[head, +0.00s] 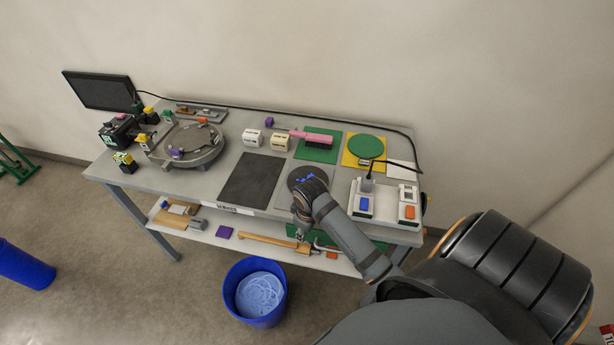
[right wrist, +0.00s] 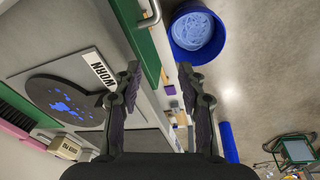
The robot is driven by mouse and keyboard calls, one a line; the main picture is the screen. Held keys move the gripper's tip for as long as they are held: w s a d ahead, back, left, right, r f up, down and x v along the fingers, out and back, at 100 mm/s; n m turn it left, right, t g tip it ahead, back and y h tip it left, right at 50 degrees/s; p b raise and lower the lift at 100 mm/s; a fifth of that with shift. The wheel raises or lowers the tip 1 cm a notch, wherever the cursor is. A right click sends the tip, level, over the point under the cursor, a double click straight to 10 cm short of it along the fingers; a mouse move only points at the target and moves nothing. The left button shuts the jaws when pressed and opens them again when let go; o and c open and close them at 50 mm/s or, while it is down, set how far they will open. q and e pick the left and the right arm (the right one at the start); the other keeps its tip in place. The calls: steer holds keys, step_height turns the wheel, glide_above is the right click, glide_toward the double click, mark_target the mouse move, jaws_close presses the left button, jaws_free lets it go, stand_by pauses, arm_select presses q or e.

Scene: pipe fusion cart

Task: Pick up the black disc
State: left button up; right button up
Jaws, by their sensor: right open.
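In the head view the disc (head: 296,175) is at the front of the bench, partly hidden by my right wrist. My right gripper (head: 301,229) points down near the bench's front edge. In the right wrist view the gripper (right wrist: 158,72) has its fingers apart with nothing between them, and the disc lies to their left. My left gripper is in neither view.
A white box with coloured switches (head: 384,203) stands right of the disc. A dark mat (head: 251,180) lies left of it. A green disc (head: 366,147) sits on a yellow mat behind. A lower shelf (head: 275,238) holds loose items. A blue bucket (head: 255,292) stands on the floor in front.

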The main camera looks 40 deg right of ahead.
steer(key=w+d+r+n+g, duration=0.2)
steer(key=w+d+r+n, duration=0.25)
steer(key=w+r, duration=0.6)
steer(key=shift+m+y, duration=0.25)
steer(key=shift+y, duration=0.05)
steer(key=f+b, duration=0.5)
steer(key=shift+s+d, duration=0.2)
steer(key=shift+r, duration=0.1)
steer(key=f+b, duration=0.3)
steer(key=f, duration=0.2)
steer(key=shift+s, duration=0.2)
steer(key=shift+f, duration=0.1)
steer(key=c, duration=0.3)
jaws_close()
